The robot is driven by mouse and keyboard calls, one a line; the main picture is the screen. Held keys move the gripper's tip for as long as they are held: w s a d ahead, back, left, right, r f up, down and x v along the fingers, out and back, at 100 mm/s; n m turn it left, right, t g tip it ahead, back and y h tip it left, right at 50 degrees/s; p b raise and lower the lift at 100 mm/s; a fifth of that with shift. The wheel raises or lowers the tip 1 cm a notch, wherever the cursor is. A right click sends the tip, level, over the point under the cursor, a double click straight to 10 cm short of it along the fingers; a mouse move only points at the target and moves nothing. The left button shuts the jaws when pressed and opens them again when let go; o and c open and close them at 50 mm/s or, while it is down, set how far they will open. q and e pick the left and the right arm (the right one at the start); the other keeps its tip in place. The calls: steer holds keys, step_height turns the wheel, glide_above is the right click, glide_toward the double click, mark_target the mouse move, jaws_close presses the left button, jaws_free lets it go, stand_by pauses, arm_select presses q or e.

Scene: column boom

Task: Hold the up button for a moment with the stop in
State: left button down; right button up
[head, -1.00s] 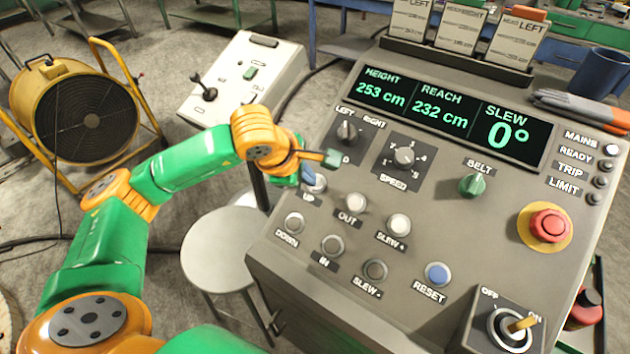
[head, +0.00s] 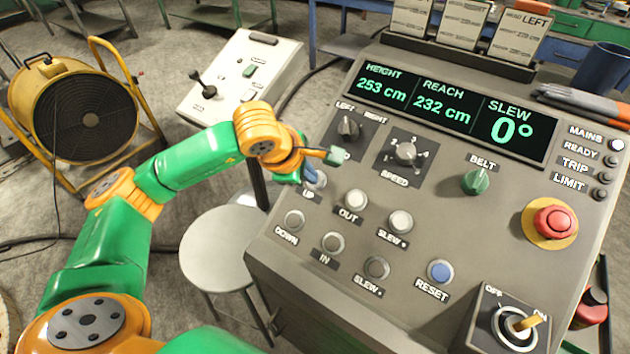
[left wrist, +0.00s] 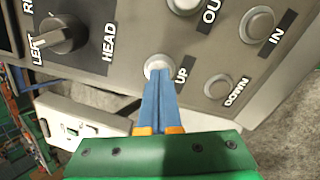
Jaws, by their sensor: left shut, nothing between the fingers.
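The pale UP button (head: 318,181) sits at the left of the console's button rows, partly hidden by my left gripper (head: 309,174). In the left wrist view, the blue fingers (left wrist: 158,84) are shut and empty, with their tips at the lower edge of the UP button (left wrist: 158,65). I cannot tell whether they touch it or whether it is pressed. The red stop button (head: 554,222) stands on a yellow disc at the right of the console; I cannot tell whether it is in or out. My right gripper is not in view.
The display (head: 450,115) reads height 253 cm, reach 232 cm, slew 0°. The DOWN button (head: 294,220) and OUT button (head: 355,201) lie close to UP. A key switch (head: 517,325) is at the lower right. A round stool (head: 222,250) stands left of the console.

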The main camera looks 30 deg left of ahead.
arm_select(q)
steer(key=shift+w+f+b, duration=0.15)
steer(key=shift+f+b, duration=0.15)
stand_by(0.5)
stand_by(1.3)
steer(key=shift+s+r+p, duration=0.2)
steer(key=shift+r+p, duration=0.1)
steer(key=shift+r, duration=0.25)
steer(key=shift+s+r, duration=0.15)
steer(key=shift+s, duration=0.05)
step_height(320, 180, up, 6)
steer(key=p, duration=0.4)
